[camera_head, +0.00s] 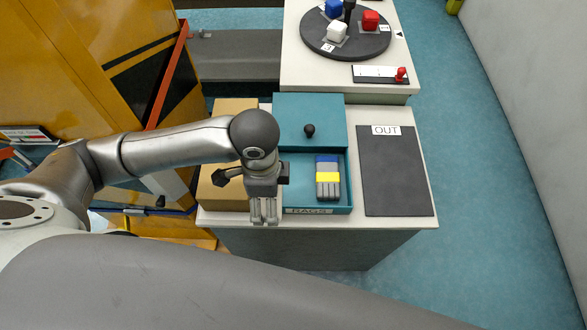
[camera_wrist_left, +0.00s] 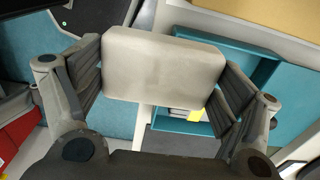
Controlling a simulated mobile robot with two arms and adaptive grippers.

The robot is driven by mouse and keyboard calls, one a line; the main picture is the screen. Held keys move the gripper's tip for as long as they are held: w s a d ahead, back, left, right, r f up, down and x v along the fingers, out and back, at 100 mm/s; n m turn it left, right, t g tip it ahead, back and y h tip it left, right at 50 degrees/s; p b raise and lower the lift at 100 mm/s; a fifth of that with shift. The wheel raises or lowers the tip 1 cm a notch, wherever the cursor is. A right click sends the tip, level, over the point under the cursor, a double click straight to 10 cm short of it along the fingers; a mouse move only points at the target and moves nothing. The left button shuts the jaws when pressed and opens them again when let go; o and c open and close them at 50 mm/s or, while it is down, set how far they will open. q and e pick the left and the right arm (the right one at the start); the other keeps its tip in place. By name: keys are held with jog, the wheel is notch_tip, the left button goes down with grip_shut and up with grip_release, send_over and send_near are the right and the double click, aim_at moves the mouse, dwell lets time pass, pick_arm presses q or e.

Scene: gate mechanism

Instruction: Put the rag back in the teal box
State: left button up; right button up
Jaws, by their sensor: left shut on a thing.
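My left gripper (camera_head: 264,216) is shut on a pale, off-white block-like rag (camera_wrist_left: 163,66), which fills the space between the fingers in the left wrist view. In the head view the gripper points down in front of the left side of the teal box (camera_head: 300,190), and the rag is hard to make out there. The teal box is labelled RAGS and holds a row of folded rags (camera_head: 328,179) in blue, grey and yellow on its right side. Its left part looks empty, partly hidden by my gripper. The box also shows behind the rag in the wrist view (camera_wrist_left: 268,72). My right gripper is not in view.
A teal lid (camera_head: 310,110) with a black knob is at the back of the box. A tan box (camera_head: 222,185) stands left of it. A dark OUT mat (camera_head: 392,175) lies bare at right. Behind is a round turntable (camera_head: 345,45) with coloured blocks.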

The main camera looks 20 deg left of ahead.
pick_arm(q)
jog(key=w+f, duration=0.2)
jog(key=w, duration=0.1)
jog(key=w+f+p, duration=0.1)
jog(key=w+f, duration=0.2)
jog(key=w, duration=0.1)
jog(key=w+d+f+p, duration=0.1)
jog(key=w+f, duration=0.1)
jog(key=w, duration=0.1)
jog(key=shift+w+d+f, duration=0.1)
jog(key=shift+w+f, duration=0.25)
jog(key=shift+f, duration=0.05)
jog(key=shift+w+f, duration=0.35)
jog(key=shift+f, duration=0.05)
jog(key=shift+w+f, duration=0.15)
jog(key=shift+f, duration=0.1)
notch_tip(320, 180, down, 3)
jog(key=shift+r+p, duration=0.2)
jog(key=shift+p, duration=0.55)
jog(key=shift+f, duration=0.2)
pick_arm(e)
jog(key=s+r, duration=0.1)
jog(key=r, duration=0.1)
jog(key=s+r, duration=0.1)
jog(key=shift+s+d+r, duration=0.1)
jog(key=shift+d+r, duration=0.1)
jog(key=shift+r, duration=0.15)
pick_arm(q)
jog(key=o, duration=0.7)
